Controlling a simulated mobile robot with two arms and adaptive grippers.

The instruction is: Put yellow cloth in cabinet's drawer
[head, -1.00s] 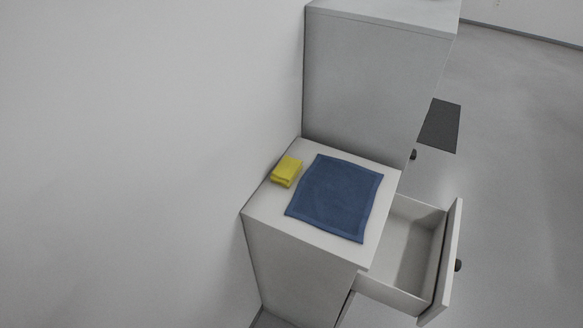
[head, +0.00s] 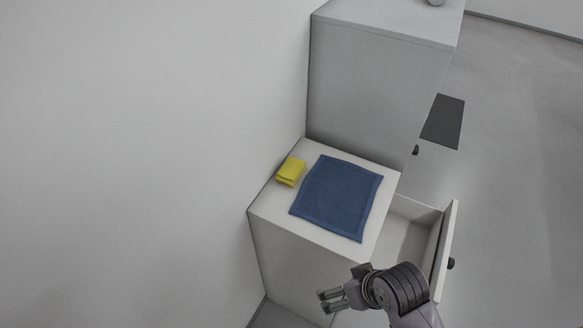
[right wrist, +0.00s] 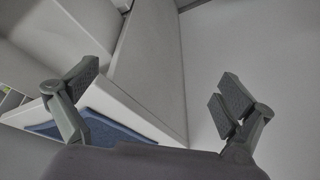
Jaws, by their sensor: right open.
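A folded yellow cloth (head: 291,171) lies on the white top of the low cabinet (head: 325,244), near its back left corner by the wall. The cabinet's drawer (head: 416,226) is pulled out to the right; the part of its inside that shows looks empty. My right gripper (head: 326,301) is in front of the cabinet at the lower middle of the head view, open and empty, well apart from the cloth. In the right wrist view its fingers (right wrist: 158,93) are spread wide with nothing between them. The right arm hides the drawer's near part. My left gripper is not in view.
A blue cloth (head: 338,197) lies flat on the cabinet top beside the yellow one; it also shows in the right wrist view (right wrist: 95,127). A taller grey cabinet (head: 376,95) stands behind. A wall closes the left side. A dark mat (head: 443,121) lies on open floor at right.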

